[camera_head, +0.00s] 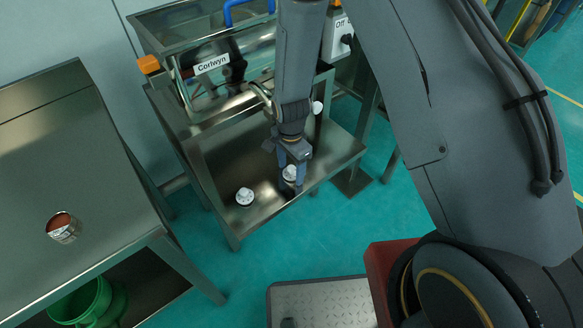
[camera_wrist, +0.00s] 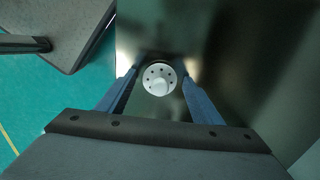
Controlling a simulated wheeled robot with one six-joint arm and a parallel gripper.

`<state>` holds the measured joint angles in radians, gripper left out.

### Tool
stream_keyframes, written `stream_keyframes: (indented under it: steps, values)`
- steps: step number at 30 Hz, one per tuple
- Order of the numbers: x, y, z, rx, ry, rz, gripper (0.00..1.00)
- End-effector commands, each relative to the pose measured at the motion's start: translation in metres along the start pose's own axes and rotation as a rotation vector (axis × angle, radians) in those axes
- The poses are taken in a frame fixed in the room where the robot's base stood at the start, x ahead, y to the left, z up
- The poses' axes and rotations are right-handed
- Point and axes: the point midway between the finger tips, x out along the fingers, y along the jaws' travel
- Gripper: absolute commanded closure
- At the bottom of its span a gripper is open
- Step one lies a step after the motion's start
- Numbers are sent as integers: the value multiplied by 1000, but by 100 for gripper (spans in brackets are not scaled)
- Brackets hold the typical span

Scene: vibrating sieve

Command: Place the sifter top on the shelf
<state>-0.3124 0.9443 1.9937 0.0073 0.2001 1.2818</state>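A white round sifter top (camera_wrist: 159,79) with small holes and a central knob shows between my fingertips in the wrist view. In the head view the white piece (camera_head: 290,174) sits low between my fingers on the metal shelf (camera_head: 228,160) under the sieve machine. My gripper (camera_head: 293,178) points down there, its two blue-grey fingers spread on either side. In the wrist view the fingertips of my gripper (camera_wrist: 160,76) appear slightly apart from the disc, with no clear contact. A second, similar white piece (camera_head: 245,196) stands on the shelf to the left.
The sieve machine (camera_head: 212,64), labelled "Corlwyn", stands above the shelf. A steel table (camera_head: 70,150) at left holds a brown-topped can (camera_head: 62,228), with a green bucket (camera_head: 84,302) below it. A control box (camera_head: 337,38) reads "Off". Teal floor lies open in front of the shelf.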

Motion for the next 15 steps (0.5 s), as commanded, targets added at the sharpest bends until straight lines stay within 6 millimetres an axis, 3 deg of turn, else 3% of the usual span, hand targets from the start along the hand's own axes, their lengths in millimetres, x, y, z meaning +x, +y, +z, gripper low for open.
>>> stream_keyframes:
  steps: [8,15]
  values:
    - [-2,0,0,0,0,0,40]
    - [-29,-1,0,0,1,-4,40]
